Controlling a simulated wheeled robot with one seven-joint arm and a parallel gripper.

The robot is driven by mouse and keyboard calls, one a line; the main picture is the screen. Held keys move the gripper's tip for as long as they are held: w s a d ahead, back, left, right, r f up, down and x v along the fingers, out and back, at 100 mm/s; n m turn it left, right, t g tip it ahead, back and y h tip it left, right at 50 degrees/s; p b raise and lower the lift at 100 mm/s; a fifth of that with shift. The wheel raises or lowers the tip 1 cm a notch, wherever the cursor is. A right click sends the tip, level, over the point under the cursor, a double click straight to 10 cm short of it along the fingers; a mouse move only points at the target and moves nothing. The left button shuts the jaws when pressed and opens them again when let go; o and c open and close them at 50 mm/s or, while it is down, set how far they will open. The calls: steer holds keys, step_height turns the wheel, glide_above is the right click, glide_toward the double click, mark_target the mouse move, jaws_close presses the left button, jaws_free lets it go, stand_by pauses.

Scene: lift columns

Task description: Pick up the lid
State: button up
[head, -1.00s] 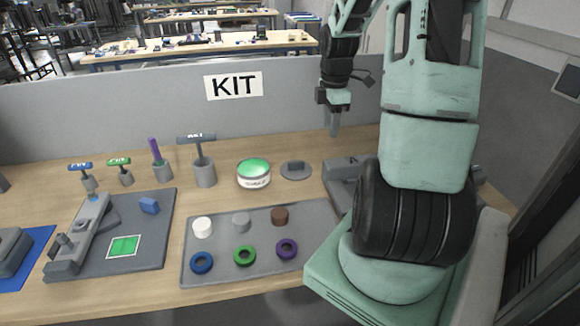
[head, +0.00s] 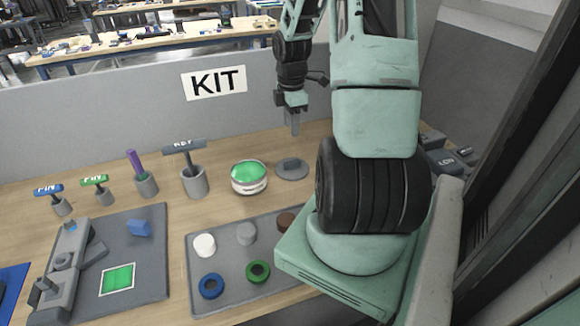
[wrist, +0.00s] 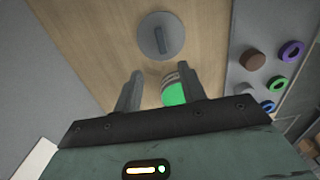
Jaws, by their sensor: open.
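The lid, a grey round disc with a raised bar handle (head: 291,170), lies flat on the wooden table, right of the round tin with a green top (head: 249,178). In the wrist view the lid (wrist: 148,43) is ahead of the fingertips, near the top middle. The tin (wrist: 173,94) is partly hidden by the right finger there. My gripper (head: 294,130) is above and behind the lid in the head view, apart from it. In the wrist view my gripper (wrist: 160,72) has its two fingers spread with nothing between them.
A grey tray (head: 222,255) with several caps and rings lies in front of the lid; my arm's base hides its right part. Handled tools in holders, including KEY (head: 194,181), stand to the left. A grey partition with a KIT sign (head: 214,83) rises behind.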

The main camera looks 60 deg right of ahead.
glide_above(292, 162)
steer(key=f, duration=0.7)
steer(key=shift+w+f, duration=0.1)
steer(key=shift+w, duration=0.1)
steer(key=shift+s+f+p, duration=0.15)
steer(key=shift+f+p, duration=0.8)
steer(key=shift+f, duration=1.8)
jaws_close()
